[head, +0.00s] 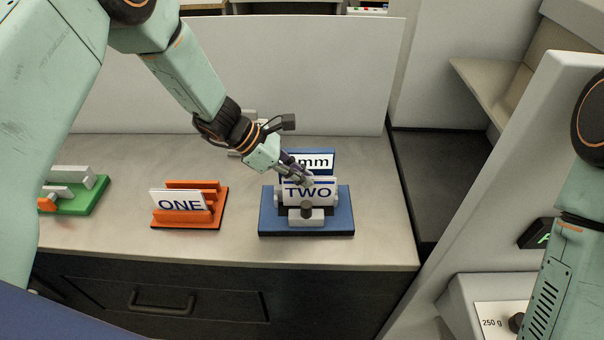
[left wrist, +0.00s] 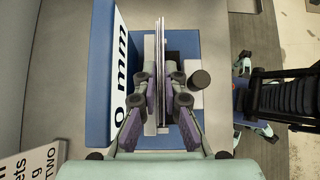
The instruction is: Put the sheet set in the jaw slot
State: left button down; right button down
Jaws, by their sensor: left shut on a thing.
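The white sheet set (head: 318,198), with "TWO" on its front, stands upright over the blue fixture (head: 340,226). My left gripper (head: 300,178) reaches down from above and is shut on it. In the left wrist view the sheet set (left wrist: 160,45) is a few thin upright edges between the fingers of the gripper (left wrist: 158,88). It lies between the blue back plate marked "mm" (left wrist: 101,70) and a grey block with a dark round knob (left wrist: 200,80). Whether its lower edge touches the slot floor is hidden.
An orange holder (head: 217,217) with a white "ONE" card (head: 180,202) stands to the left. A green holder (head: 88,203) with grey blocks is further left. A white panel (head: 330,75) closes off the back. The counter between the holders is clear.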

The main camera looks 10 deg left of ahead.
pick_arm(q)
jog(key=shift+s+a, duration=0.3)
jog(key=shift+s, duration=0.1)
jog(key=c, duration=1.9)
grip_release()
jog(key=shift+w+f, duration=0.1)
jog(key=shift+f, duration=0.1)
jog(key=o, duration=0.3)
jog(key=shift+w+d, duration=0.25)
jog(key=shift+o, duration=0.7)
jog(key=shift+s+a+r, duration=0.2)
jog(key=shift+a+r, duration=0.1)
jog(key=shift+r, duration=0.15)
jog(key=v, duration=1.1)
jog(key=shift+a+r, duration=0.1)
jog(key=shift+r, duration=0.05)
